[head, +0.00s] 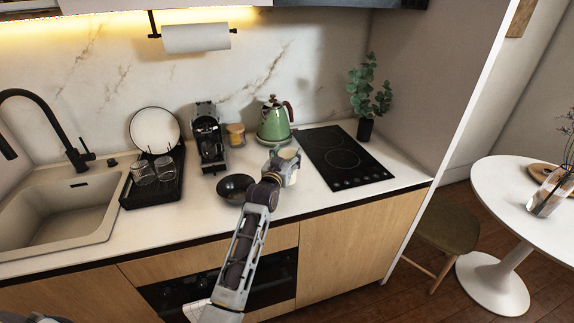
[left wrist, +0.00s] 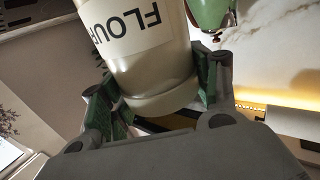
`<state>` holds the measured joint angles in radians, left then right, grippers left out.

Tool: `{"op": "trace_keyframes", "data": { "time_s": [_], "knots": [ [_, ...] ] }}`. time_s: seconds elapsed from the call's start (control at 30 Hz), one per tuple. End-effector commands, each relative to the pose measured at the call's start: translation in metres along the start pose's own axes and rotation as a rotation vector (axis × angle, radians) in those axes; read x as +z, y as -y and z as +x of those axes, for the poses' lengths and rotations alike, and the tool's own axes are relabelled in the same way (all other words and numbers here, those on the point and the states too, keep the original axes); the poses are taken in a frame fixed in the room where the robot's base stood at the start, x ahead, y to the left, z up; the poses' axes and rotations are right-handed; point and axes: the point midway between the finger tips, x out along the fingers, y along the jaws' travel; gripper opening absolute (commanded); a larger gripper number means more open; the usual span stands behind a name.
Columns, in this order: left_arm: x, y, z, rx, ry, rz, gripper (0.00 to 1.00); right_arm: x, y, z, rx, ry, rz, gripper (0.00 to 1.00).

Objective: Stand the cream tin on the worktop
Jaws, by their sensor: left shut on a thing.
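The cream tin (head: 289,153), with a dark FLOUR label on a white patch, is at the end of my left arm in the head view. In the left wrist view the tin (left wrist: 158,72) fills the space between the green-padded fingers of my left gripper (left wrist: 163,97), which is shut on it. In the head view my left gripper (head: 283,168) is over the pale worktop (head: 313,197), in front of the green kettle. The gripper partly hides the tin, and I cannot tell whether its base touches the worktop. My right gripper is not in view.
The green kettle (head: 274,122) stands just behind the tin. A dark bowl (head: 235,187) lies to the left and the black hob (head: 345,158) to the right. A coffee machine (head: 208,138), small jar (head: 236,134) and dish rack (head: 152,190) stand further left. Worktop front right is clear.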

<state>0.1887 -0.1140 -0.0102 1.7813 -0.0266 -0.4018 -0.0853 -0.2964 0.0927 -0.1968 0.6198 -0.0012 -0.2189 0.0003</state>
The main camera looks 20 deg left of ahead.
Motion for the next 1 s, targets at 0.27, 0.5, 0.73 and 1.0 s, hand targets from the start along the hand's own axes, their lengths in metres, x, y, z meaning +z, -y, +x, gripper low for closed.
{"op": "trace_keyframes", "data": {
  "time_s": [0.27, 0.5, 0.73, 1.0],
  "knots": [
    [0.014, 0.0, 0.0, 0.0, 0.001, 0.0, 0.08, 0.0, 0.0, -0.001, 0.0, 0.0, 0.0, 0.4],
    [0.034, 0.0, 0.0, 0.0, -0.002, 0.0, 0.08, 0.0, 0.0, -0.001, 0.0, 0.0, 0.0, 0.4],
    [0.036, 0.0, 0.0, 0.0, -0.003, 0.0, 0.08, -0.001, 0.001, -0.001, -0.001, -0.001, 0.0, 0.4],
    [0.04, 0.0, 0.0, 0.0, 0.0, 0.0, 0.63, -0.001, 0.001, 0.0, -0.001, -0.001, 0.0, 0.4]
  ]
}}
